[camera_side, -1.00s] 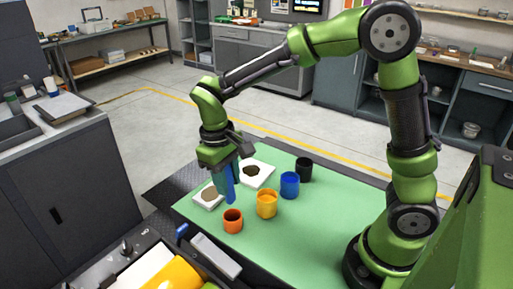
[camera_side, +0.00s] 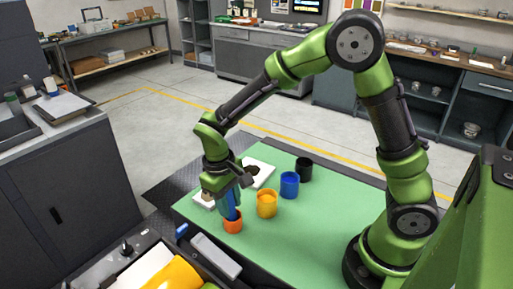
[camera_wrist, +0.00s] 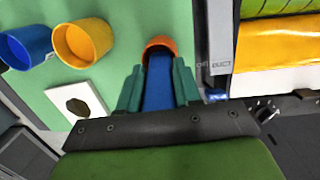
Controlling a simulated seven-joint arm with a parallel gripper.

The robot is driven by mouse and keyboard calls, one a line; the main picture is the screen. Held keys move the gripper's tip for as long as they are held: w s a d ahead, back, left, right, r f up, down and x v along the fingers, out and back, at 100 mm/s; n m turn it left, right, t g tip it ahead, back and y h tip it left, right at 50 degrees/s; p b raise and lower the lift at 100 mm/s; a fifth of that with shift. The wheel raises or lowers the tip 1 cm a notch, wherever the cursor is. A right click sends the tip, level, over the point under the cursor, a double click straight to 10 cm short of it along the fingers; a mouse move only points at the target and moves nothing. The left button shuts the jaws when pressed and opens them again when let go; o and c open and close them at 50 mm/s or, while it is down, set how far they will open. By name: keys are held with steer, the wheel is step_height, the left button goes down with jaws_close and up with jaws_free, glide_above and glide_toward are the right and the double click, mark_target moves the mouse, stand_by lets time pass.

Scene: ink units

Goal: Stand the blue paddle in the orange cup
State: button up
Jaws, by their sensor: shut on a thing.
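The blue paddle (camera_side: 230,205) is held by my gripper (camera_side: 227,197) and points down at the orange cup (camera_side: 233,227). In the side view its lower end meets the cup's mouth, and the tip is hidden there. In the wrist view the paddle (camera_wrist: 158,82) lies between the two green fingers of my gripper (camera_wrist: 158,88), and its far end overlaps the orange cup (camera_wrist: 160,43). How deep the tip sits in the cup cannot be told. The cup stands on the green mat (camera_side: 300,235).
A yellow cup (camera_side: 267,206), a blue cup (camera_side: 289,186) and a black cup (camera_side: 304,169) stand in a row to the right. White holed plates (camera_side: 262,170) lie behind my gripper. A grey tray (camera_side: 216,256) is at the mat's front left. The mat's right side is clear.

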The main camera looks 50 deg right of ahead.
steer(key=o, duration=1.1)
steer(key=r, duration=0.5)
steer(key=w+r, duration=0.1)
steer(key=r, duration=0.5)
steer(key=a+r, duration=0.1)
steer(key=r, duration=0.4)
steer(key=shift+w+r, duration=0.35)
steer(key=s+d+m+t+y, duration=0.1)
steer(key=s+d+t, duration=0.1)
steer(key=s, duration=0.2)
steer(key=s+d+r+m+t+y, duration=0.1)
steer(key=s+d+t, duration=0.1)
steer(key=s, duration=0.3)
steer(key=s+d+m+t, duration=0.2)
steer(key=s+t, duration=0.2)
steer(key=s, duration=0.1)
steer(key=shift+d+r+y, duration=0.15)
steer(key=shift+d+y, duration=0.2)
steer(key=shift+y, duration=0.05)
